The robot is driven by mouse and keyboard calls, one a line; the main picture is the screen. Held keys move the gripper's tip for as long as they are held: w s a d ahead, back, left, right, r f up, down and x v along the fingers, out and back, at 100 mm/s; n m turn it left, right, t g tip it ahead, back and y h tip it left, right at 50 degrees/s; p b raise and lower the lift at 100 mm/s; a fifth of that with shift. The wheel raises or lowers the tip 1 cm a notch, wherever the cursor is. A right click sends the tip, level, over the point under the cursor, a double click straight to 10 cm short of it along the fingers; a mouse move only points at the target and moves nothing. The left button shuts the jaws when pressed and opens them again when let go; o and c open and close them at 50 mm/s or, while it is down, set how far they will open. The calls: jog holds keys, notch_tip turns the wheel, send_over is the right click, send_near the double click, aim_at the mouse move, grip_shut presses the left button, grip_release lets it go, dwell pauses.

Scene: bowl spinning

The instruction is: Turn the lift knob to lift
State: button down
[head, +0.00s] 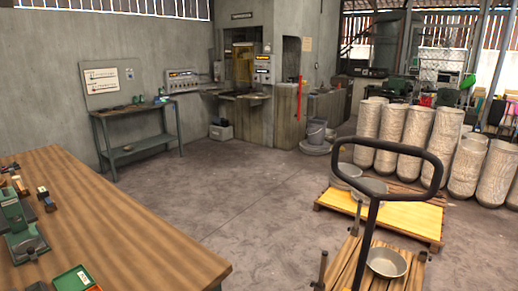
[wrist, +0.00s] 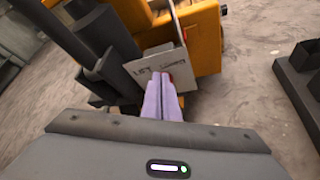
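My gripper (wrist: 162,80) shows in the wrist view, its two pale lavender fingers close together. The fingertips are in front of a light grey panel (wrist: 160,62) with dark lettering, tilted in the picture. The panel is on a yellow-orange machine (wrist: 198,35). My gripper and the panel do not show in the head view.
In the wrist view, a dark post (wrist: 65,35) stands left of the machine and a dark frame (wrist: 300,75) lies to the right. In the head view, a black looped handle (head: 432,172) rises before pallets with metal bowls (head: 387,263). A wooden workbench (head: 130,240) is at left; middle floor is clear.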

jog(key=shift+w+a, duration=0.1)
jog(key=shift+a, duration=0.1)
dwell(0.4)
jog(key=shift+r, duration=0.2)
jog(key=shift+d+r, duration=0.1)
jog(key=shift+r, duration=0.1)
dwell(0.3)
jog(key=s+a, duration=0.3)
jog(key=s, duration=0.2)
jog(key=shift+a, duration=0.3)
jog(key=shift+w, duration=0.1)
